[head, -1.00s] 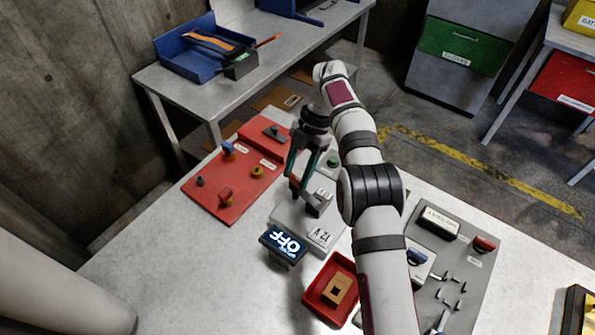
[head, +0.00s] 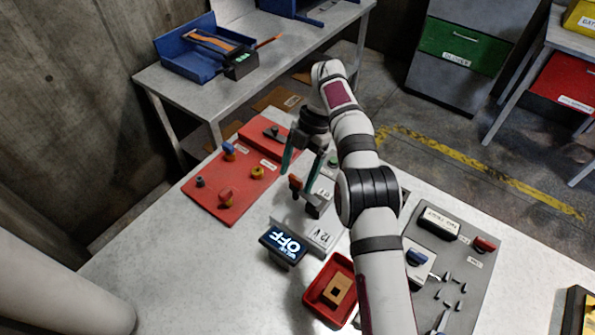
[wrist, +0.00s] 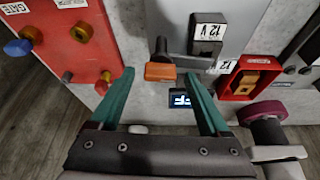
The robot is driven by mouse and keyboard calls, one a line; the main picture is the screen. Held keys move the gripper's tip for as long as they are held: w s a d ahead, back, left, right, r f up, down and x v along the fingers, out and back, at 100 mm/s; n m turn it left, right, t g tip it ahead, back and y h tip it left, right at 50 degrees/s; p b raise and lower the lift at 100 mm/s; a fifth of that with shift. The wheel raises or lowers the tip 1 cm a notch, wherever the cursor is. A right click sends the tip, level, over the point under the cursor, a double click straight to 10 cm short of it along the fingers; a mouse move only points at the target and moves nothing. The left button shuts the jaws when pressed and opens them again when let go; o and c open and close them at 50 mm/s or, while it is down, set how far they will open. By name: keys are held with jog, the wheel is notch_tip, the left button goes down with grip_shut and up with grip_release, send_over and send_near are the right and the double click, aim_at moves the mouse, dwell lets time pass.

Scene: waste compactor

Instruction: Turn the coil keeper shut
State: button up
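The coil keeper appears to be the orange-tipped lever (head: 295,183) on the grey 12 V unit (head: 290,212), beside a dark block (head: 313,206). In the wrist view, the orange handle (wrist: 160,72) lies crosswise between my fingertips, with a dark stem above it in the picture. My gripper (head: 301,177) is over the unit with its two green fingers spread. It also shows open in the wrist view (wrist: 160,77), with a gap between each finger and the handle. Whether the fingertips reach down to handle height is unclear.
A display reading OFF (head: 284,246) stands at the unit's near edge. A red panel with knobs (head: 215,205) is left, a red tray with an orange part (head: 310,303) in front, and a grey panel with switches (head: 484,275) right. Bare table lies at front left.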

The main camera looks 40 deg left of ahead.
dwell(0.3)
